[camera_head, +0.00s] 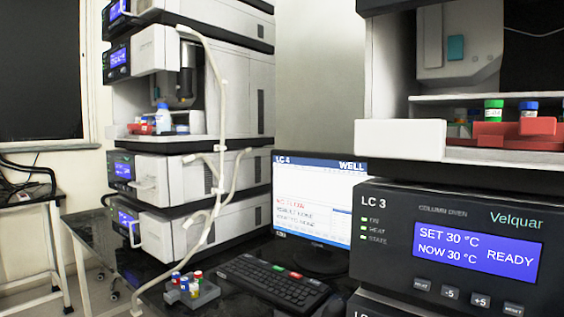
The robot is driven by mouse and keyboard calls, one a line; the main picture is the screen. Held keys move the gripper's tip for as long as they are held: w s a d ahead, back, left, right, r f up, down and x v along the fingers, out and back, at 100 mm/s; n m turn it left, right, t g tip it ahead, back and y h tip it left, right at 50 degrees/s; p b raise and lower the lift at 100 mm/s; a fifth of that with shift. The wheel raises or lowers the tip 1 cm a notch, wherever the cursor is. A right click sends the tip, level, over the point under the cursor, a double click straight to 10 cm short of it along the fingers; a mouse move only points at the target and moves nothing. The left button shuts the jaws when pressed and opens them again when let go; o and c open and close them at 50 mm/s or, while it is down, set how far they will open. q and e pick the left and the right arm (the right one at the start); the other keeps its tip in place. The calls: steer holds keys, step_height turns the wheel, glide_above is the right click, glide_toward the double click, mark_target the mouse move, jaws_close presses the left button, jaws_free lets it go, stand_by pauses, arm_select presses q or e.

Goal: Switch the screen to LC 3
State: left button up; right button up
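The screen (318,205) stands on the dark bench between the two instrument stacks. It reads LC 4 at its top left and WELL, partly cut off, on its blue top bar, with red and dark lines of text below. Its right edge is hidden behind the nearer stack. A black keyboard (262,284) lies in front of it, with a few coloured keys, red and green among them, along its far side. The column oven (385,270) at the right is labelled LC 3 and reads SET 30 °C, NOW 30 °C, READY. Neither of my grippers is in view.
A grey rack (197,298) with several colour-capped vials sits left of the keyboard. A tall instrument stack (190,175) with pale hanging tubing (222,130) stands behind it. A red tray (515,133) with capped vials is in the bay above the oven.

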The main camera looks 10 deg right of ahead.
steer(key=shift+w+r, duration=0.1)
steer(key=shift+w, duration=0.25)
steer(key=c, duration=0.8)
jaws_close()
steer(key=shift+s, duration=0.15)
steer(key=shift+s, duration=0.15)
